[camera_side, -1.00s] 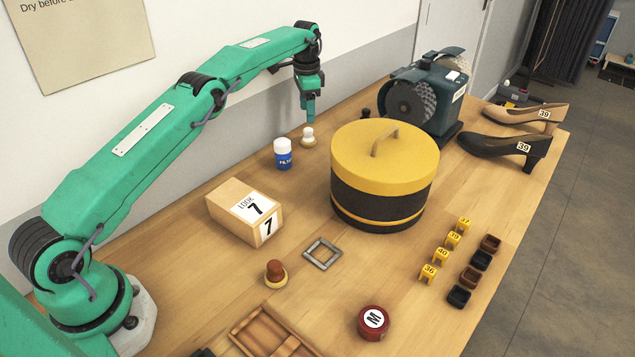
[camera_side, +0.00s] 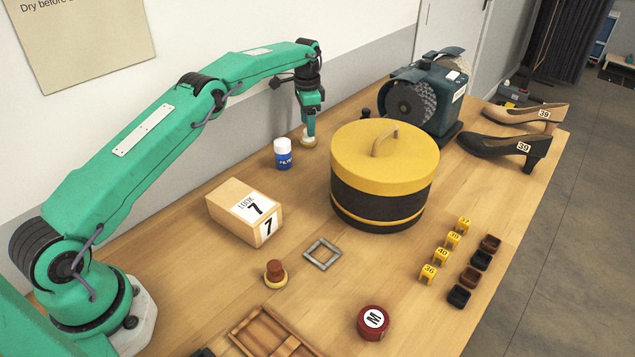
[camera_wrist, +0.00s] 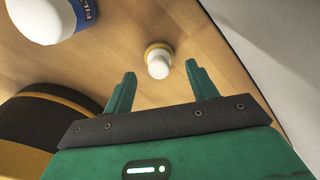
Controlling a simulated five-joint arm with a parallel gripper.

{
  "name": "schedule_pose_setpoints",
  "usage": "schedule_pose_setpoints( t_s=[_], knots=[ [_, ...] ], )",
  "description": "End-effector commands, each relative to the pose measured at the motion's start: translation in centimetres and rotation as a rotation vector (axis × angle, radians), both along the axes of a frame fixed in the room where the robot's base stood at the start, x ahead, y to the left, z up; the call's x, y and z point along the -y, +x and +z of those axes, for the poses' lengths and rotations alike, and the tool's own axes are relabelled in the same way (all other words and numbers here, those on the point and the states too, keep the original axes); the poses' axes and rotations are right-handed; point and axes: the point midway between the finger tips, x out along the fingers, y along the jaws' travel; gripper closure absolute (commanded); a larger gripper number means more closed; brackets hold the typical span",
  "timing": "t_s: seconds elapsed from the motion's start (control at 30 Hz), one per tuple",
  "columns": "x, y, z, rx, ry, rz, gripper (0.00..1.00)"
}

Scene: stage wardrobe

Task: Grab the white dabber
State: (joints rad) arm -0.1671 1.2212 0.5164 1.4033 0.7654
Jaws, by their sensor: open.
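The white dabber (camera_wrist: 159,65) stands on the wooden table, a white knob on a tan round base. In the side view its base (camera_side: 309,142) shows at the back of the table, and my gripper hides most of its knob. My gripper (camera_side: 309,132) is just above or around the dabber in that view; I cannot tell if it touches. In the wrist view the two green fingers of my gripper (camera_wrist: 158,75) are spread apart, with the dabber in line with the gap between them. Nothing is held.
A blue and white bottle (camera_side: 283,154) stands close by, left of the dabber. The yellow-lidded round box (camera_side: 384,180) is to the right, with a grinder-like machine (camera_side: 420,100) behind it. A brown dabber (camera_side: 275,272) stands nearer the front. The wall is close behind.

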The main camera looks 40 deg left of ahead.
Motion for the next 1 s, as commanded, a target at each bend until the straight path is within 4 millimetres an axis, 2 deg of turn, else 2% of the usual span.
schedule_pose_setpoints(
  t_s=[0.1, 0.3, 0.87, 1.0],
  knots=[
    [0.1, -0.1, -1.6, -0.003, -0.001, 0.000, 0.42],
    [0.1, -0.1, -3.3, -0.001, 0.000, 0.000, 0.42],
    [0.1, -0.1, -3.5, 0.000, 0.000, 0.000, 0.42],
    [0.1, -0.1, -3.5, 0.000, 0.000, 0.000, 0.70]
  ],
)
